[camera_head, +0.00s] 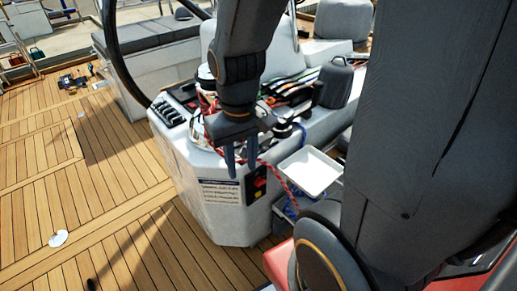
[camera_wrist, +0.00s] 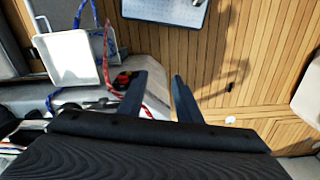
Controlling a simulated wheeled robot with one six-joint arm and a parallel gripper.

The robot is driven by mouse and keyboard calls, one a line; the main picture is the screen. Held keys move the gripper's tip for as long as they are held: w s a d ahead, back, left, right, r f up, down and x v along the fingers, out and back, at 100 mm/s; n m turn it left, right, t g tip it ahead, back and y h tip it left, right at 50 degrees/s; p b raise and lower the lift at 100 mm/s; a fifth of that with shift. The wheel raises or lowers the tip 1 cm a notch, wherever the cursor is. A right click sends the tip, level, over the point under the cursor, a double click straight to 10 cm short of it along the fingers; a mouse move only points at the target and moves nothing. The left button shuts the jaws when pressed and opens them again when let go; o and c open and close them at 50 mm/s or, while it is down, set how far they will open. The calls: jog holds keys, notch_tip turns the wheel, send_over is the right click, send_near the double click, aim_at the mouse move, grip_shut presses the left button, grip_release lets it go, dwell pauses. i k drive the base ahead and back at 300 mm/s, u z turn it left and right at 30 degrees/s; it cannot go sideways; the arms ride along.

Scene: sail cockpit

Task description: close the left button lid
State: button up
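I cannot clearly make out a button lid in either view. A small red-and-black fitting with a yellow mark (camera_head: 256,183) is on the side of the white console (camera_head: 222,222), right of a printed label. In the wrist view my gripper (camera_wrist: 160,88) is also open, with deck planks beyond. A row of black switches (camera_head: 168,110) sits on the console's top left.
A white tray (camera_head: 309,171) juts from the console's right side. Red-and-white rope (camera_head: 287,184) hangs by it. Coloured rope clutches (camera_head: 290,88) and winches crowd the top. A steering wheel (camera_head: 112,55) stands behind. The wooden deck (camera_head: 110,225) at left is mostly clear.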

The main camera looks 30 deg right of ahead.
aim_at(264, 141)
jog(key=z, duration=1.6)
jog(key=k, duration=0.55)
jog(key=u, duration=1.3)
